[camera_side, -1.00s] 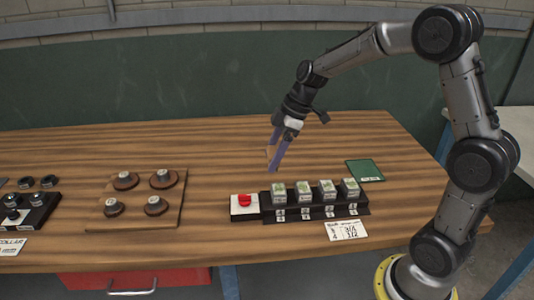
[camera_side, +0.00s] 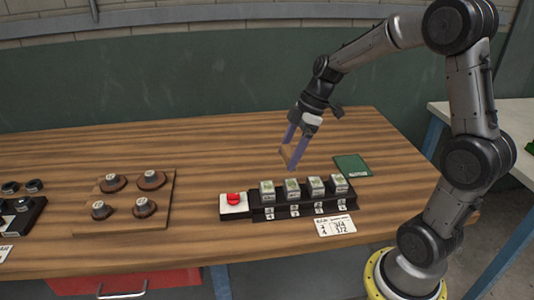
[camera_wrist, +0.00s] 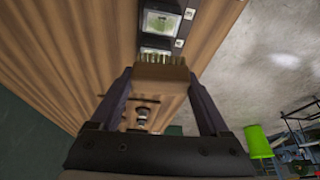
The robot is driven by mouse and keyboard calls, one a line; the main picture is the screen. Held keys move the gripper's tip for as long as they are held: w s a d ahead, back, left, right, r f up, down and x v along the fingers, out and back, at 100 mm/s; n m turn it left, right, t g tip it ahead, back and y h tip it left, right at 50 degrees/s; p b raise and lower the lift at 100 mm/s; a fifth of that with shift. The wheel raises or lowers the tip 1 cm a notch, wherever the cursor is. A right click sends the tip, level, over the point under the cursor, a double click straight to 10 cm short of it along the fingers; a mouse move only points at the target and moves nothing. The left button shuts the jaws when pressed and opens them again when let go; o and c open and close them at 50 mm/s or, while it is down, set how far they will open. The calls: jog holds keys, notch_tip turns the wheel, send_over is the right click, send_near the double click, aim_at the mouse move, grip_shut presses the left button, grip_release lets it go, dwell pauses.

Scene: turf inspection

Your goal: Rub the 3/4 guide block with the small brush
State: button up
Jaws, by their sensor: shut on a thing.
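My gripper (camera_side: 290,158) is shut on the small brush (camera_side: 286,151), holding it in the air behind the row of blocks. In the wrist view the brush (camera_wrist: 160,74) is a tan wooden block with pale bristles, between the two purple fingers. Several pale guide blocks with green tops, such as this one (camera_side: 291,187), stand in a row on a black rack (camera_side: 303,210). Two blocks show beyond the bristles in the wrist view, the farther one here (camera_wrist: 162,21). The brush is apart from the blocks. The block labels are too small to read for certain.
A white label card (camera_side: 336,226) lies in front of the rack. A white box with a red button (camera_side: 234,200) stands at its left end. A dark green mat (camera_side: 352,166) lies behind its right end. A wooden board (camera_side: 125,217) with several knobs is at the left.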

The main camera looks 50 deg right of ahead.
jog(key=s+d+m, duration=0.1)
jog(key=s+d, duration=0.1)
jog(key=d, duration=0.1)
send_over(295, 186)
jog(key=d, duration=0.2)
jog(key=shift+a+f, duration=0.15)
jog(key=shift+f, duration=2.85)
jog(key=shift+x, duration=0.9)
jog(key=shift+c, duration=0.6)
jog(key=shift+w+a+r, duration=0.1)
jog(key=shift+w+a, duration=1.05)
jog(key=shift+w, duration=0.05)
jog(key=shift+s+d, duration=1.4)
jog(key=shift+s, duration=0.15)
jog(key=shift+s+a, duration=0.25)
jog(key=shift+a, duration=0.1)
jog(key=shift+w+a, duration=1.35)
jog(key=shift+a, duration=0.05)
jog(key=shift+s+d, duration=1.4)
jog(key=shift+d, duration=0.05)
notch_tip(295, 186, up, 8)
jog(key=shift+r, duration=0.2)
